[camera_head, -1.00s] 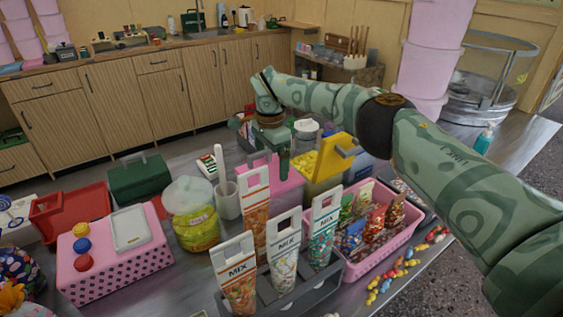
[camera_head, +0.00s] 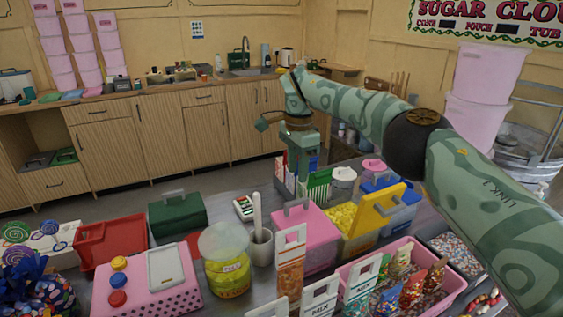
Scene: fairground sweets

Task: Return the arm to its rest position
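My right arm (camera_head: 468,170), pale green with darker patches, comes in from the right edge. It reaches toward the middle of the view and bends down at the wrist. My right gripper (camera_head: 304,172) hangs pointing down above the far part of the counter, behind the pink box (camera_head: 307,235) with a grey handle. I see nothing held in it, but its fingers are small and seen from behind, so their gap is unclear. My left arm and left gripper are not in view.
Pink tubs (camera_head: 488,70) are stacked behind the arm. Wooden cabinets (camera_head: 165,138) line the back.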

